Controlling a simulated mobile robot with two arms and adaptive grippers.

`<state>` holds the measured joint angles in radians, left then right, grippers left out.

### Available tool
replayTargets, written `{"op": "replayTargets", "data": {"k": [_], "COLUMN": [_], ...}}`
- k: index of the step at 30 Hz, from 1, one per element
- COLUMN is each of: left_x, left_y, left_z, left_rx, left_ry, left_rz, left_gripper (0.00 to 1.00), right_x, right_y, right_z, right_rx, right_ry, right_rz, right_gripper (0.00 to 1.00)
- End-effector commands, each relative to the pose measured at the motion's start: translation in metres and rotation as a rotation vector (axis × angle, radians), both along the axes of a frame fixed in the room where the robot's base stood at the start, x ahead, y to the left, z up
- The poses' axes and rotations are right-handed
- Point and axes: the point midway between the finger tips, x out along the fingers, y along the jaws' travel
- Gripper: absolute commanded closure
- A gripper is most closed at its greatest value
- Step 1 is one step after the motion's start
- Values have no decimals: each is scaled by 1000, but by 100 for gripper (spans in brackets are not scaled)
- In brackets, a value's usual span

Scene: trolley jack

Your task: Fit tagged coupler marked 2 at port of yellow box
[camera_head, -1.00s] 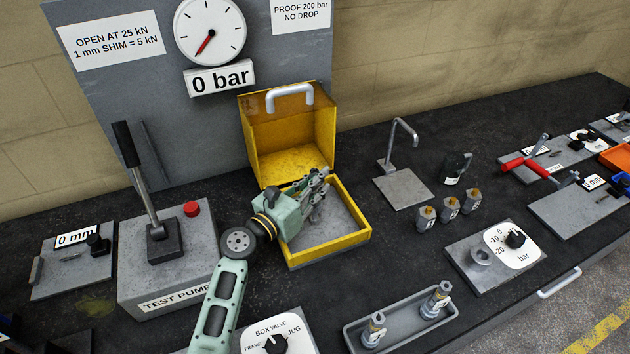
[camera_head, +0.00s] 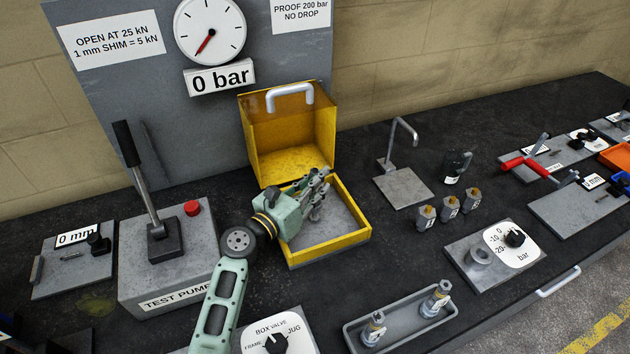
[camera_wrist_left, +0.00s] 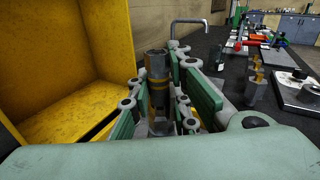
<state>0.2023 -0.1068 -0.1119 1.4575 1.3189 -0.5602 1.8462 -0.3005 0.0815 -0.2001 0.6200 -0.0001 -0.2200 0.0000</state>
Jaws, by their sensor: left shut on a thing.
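The yellow box (camera_head: 360,237) stands open in the middle of the bench, its yellow lid (camera_head: 290,150) tipped back. My left gripper (camera_head: 322,190) is over the box's grey floor, shut on a grey cylindrical coupler with a brass-yellow band (camera_wrist_left: 157,75). The coupler stands roughly upright between the fingers in the left wrist view. Its tag and number do not show, so I cannot tell if it is marked 2. The box's port is not distinguishable; the gripper covers part of the box. I cannot tell whether the coupler touches it. My right gripper is not in view.
A grey tray (camera_head: 400,327) at the front holds two tagged couplers (camera_head: 373,330). Three small tagged pieces (camera_head: 449,208) stand right of the box. The test pump (camera_head: 170,255) is left, the box valve panel (camera_head: 278,335) in front. A bent-pipe stand (camera_head: 402,187) is right.

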Motion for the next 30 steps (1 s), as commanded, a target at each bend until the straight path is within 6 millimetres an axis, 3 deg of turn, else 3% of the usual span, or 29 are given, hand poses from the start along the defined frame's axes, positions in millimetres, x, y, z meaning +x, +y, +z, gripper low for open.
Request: {"op": "replayTargets", "data": {"k": [30], "left_x": [0], "left_y": [0], "left_z": [-25], "left_rx": [-2], "left_ry": [-1], "left_rz": [0], "left_gripper": [100], "right_x": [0], "right_y": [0], "right_z": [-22], "right_rx": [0], "right_ry": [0], "right_rz": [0], "right_gripper": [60]}}
